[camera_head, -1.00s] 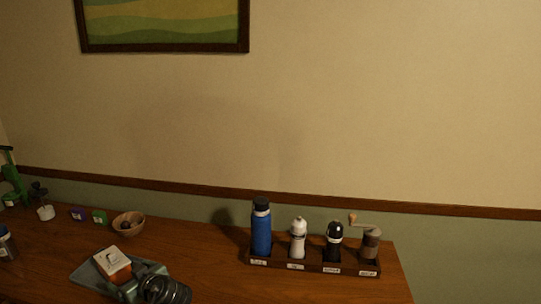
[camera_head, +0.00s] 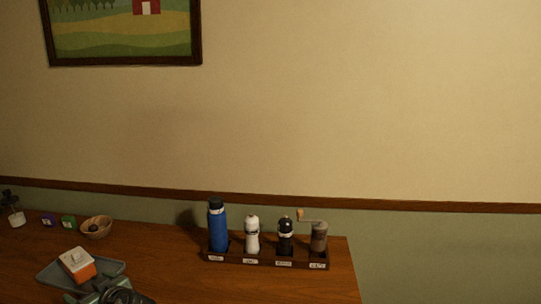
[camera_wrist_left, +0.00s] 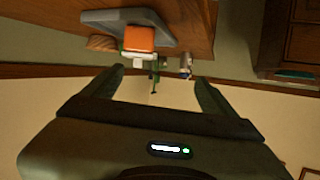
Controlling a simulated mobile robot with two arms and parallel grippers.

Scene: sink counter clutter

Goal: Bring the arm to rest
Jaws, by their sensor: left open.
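My left gripper (camera_head: 108,292) is at the bottom left of the head view, partly cut off by the lower edge. It is just in front of a grey tray with an orange-and-white box. In the left wrist view its two fingers (camera_wrist_left: 154,90) stand wide apart with nothing held between them. The orange box (camera_wrist_left: 139,38) and the grey tray (camera_wrist_left: 172,25) show beyond the fingers there. My right gripper is in neither view.
A wooden rack (camera_head: 265,261) on the counter (camera_head: 170,245) holds a blue bottle (camera_head: 218,230), a white bottle (camera_head: 252,236), a black one (camera_head: 285,236) and a hand grinder (camera_head: 318,238). A bowl (camera_head: 97,228) stands left. The counter between tray and rack is clear.

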